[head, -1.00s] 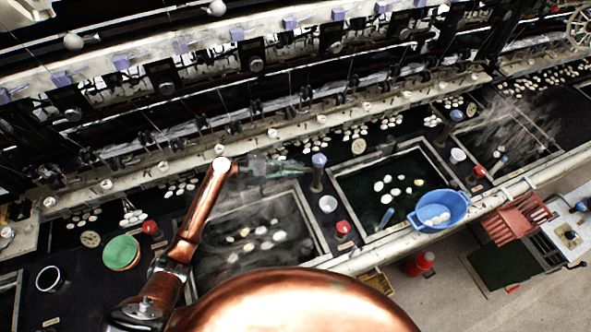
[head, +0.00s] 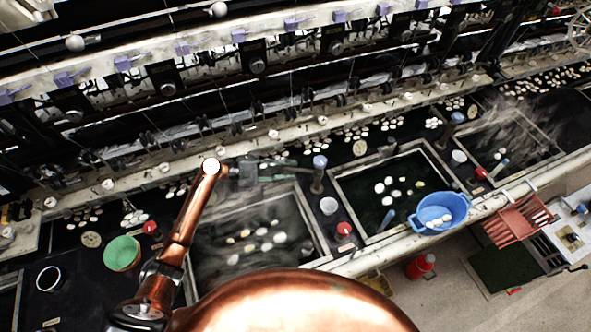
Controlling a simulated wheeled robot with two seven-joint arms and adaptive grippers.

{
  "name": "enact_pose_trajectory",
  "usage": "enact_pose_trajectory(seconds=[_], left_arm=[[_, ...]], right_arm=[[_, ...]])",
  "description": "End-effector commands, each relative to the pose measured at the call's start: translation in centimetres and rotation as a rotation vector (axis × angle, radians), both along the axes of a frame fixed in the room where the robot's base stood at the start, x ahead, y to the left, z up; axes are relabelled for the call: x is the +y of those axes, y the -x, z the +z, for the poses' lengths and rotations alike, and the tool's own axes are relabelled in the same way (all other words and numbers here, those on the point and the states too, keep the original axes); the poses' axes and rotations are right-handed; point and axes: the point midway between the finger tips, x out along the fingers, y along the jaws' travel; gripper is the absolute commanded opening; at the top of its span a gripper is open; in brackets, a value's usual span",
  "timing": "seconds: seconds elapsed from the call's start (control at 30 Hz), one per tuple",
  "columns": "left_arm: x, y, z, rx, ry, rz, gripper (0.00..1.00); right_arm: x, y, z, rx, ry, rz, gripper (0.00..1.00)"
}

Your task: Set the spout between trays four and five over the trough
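A blue-capped post (head: 318,176), which looks like the spout, stands on the dark strip between a steaming basin (head: 322,238) and the basin to its right (head: 338,190). Pale cocoons float in both basins. I cannot read which basins are trays four and five, or which way the spout points. My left gripper (head: 291,168) reaches in from the left above the steaming basin's back edge. Its tips are just left of the blue cap and seem apart from it. The fingers are dark and blurred, so I cannot tell their opening. My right gripper is out of view.
A blue tub (head: 440,222) rests on the front ledge at right. Reeling machinery runs along the back. Another blue-capped post (head: 456,118) is farther right.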

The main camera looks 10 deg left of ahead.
Motion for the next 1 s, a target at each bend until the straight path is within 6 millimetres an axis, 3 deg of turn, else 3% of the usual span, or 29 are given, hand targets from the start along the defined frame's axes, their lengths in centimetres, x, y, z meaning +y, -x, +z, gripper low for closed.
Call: enact_pose_trajectory(seconds=[0.2,0.4,0.83,1.0], left_arm=[[4.5,1.5,0.9,0.000,-0.002,0.002,0.30],[7.3,2.3,1.6,0.000,-0.002,0.002,0.30],[8.2,2.7,1.8,0.000,-0.001,-0.001,0.30],[8.1,2.7,1.8,0.001,0.000,0.000,0.18]], right_arm=[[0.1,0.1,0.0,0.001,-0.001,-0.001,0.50],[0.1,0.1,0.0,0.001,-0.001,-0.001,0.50],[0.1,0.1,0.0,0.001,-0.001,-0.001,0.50],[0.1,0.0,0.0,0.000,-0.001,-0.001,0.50]])
